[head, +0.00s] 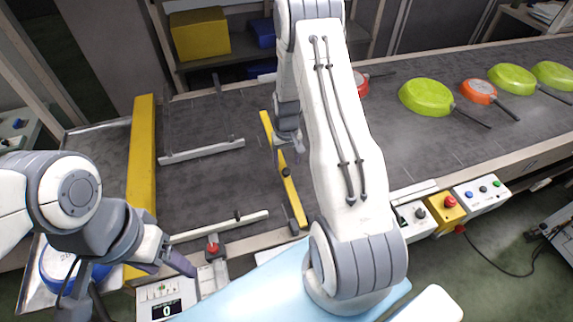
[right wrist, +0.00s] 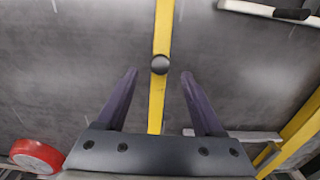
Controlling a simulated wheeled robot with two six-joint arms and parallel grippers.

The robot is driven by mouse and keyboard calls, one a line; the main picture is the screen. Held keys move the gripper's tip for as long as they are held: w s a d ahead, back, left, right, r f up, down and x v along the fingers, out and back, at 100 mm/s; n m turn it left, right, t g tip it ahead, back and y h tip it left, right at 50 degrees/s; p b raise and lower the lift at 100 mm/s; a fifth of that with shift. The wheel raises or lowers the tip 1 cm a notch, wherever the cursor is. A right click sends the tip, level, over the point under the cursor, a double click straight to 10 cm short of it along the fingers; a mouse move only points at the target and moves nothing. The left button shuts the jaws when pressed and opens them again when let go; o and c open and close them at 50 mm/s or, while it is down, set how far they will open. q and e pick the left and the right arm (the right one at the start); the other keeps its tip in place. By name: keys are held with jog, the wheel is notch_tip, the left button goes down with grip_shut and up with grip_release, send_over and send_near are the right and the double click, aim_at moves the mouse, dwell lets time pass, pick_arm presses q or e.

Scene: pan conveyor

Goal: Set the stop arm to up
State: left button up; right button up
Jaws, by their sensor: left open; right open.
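The stop arm (head: 290,196) is a yellow bar lying across the dark conveyor belt, low over it, with its near end by the front rail. In the right wrist view the yellow bar (right wrist: 162,30) runs up the picture and carries a dark round knob (right wrist: 160,65). My right gripper (right wrist: 158,74) is open, with one finger on each side of the bar and the knob between the fingertips; neither finger visibly touches it. In the head view my right arm partly hides the bar and gripper. My left gripper (head: 180,263) is open and empty by the conveyor's front edge at left.
Green pans (head: 426,97) and red pans (head: 478,91) lie on the belt at right. Metal guide bars (head: 202,151) and a yellow cross beam (head: 143,160) stand at left. Control boxes (head: 482,192) and a counter display (head: 166,309) line the front edge.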

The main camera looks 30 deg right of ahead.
aim_at(286, 171)
jog(key=shift+f+p, duration=0.4)
jog(key=shift+f, duration=1.55)
grip_shut()
